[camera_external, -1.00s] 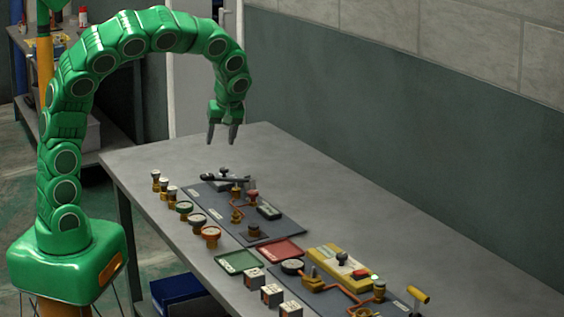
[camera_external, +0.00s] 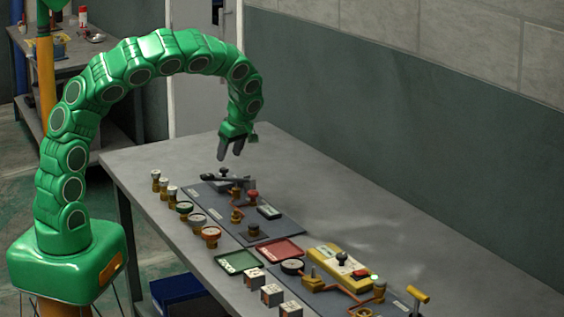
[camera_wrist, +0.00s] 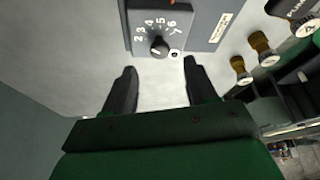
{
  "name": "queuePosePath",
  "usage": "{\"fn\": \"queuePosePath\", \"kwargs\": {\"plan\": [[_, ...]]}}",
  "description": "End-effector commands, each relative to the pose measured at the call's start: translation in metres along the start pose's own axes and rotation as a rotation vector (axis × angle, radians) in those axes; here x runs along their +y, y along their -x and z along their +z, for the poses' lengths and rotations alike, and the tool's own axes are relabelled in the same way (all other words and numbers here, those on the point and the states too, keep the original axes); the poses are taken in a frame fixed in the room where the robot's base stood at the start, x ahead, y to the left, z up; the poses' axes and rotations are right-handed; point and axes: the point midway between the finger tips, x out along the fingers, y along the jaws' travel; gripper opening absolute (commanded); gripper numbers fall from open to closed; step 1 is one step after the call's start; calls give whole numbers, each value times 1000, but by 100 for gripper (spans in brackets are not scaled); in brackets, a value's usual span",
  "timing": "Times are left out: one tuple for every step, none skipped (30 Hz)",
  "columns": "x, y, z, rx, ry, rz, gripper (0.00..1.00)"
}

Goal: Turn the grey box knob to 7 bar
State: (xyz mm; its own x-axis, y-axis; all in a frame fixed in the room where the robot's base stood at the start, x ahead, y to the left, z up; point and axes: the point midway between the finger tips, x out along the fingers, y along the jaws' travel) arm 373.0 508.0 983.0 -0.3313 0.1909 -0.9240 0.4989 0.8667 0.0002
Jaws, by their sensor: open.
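The grey box (camera_wrist: 140,12) is at the top of the wrist view, with a dial numbered from about 2 to 7. In the external view the knob (camera_external: 223,171) is at the far left end of the dark panel. My gripper (camera_external: 230,155) is open and empty above the box. In the wrist view its two fingers (camera_wrist: 160,66) are spread, with the knob just beyond their tips and between them, apart from both.
A dark lever arm (camera_external: 228,181) lies beside the knob. Brass fittings (camera_external: 156,181) line the table's front edge, followed by round valves (camera_external: 184,208). Green (camera_external: 237,262) and red (camera_external: 280,250) trays lie farther right. The table behind the panel is clear.

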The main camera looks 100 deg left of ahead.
Motion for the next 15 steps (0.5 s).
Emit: {"fn": "queuePosePath", "kwargs": {"plan": [[-1,-8,0,1,0,-5,57],[-1,-12,0,1,0,-5,57],[-1,-18,0,2,0,-5,57],[-1,-22,-1,2,0,-4,57],[-1,-27,-1,2,0,-3,57],[-1,-33,-1,2,-1,-3,57],[-1,-37,0,2,-1,-4,57],[-1,-41,0,2,-1,-4,57],[-1,-45,0,1,-1,-4,57],[-1,-48,0,1,-1,-4,57],[-1,-51,0,1,-1,-3,57],[0,-53,0,1,-1,-2,57],[0,-54,0,0,-1,-1,57],[0,-56,0,0,-1,0,57],[0,-56,0,0,-1,1,57]]}}
